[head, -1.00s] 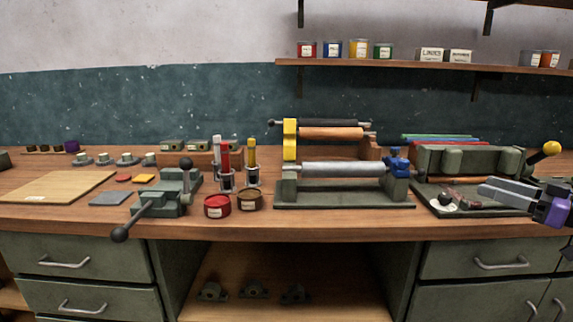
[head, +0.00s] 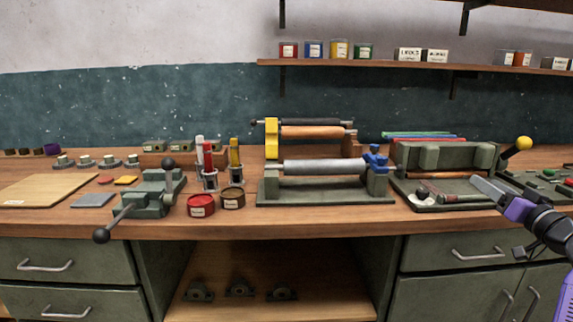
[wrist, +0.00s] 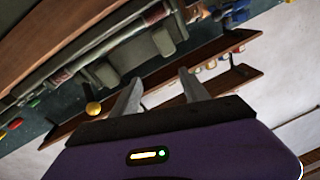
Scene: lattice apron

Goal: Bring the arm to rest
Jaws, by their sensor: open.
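My gripper (head: 488,192) is at the right of the head view, over the front right part of the bench, near a dark tray (head: 450,200). Its grey fingers point left and toward the bench back, and its purple body is behind them. In the wrist view my gripper (wrist: 158,88) shows two grey fingers spread apart with nothing between them. Past the fingers the wrist view shows the wall shelf, tilted.
The wooden bench (head: 300,222) holds a roller stand (head: 320,198), a green clamp (head: 150,195), a red tin (head: 201,206) and a brown tin (head: 232,198). A lever with a yellow knob (head: 523,143) rises near my gripper. A shelf (head: 400,66) hangs above.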

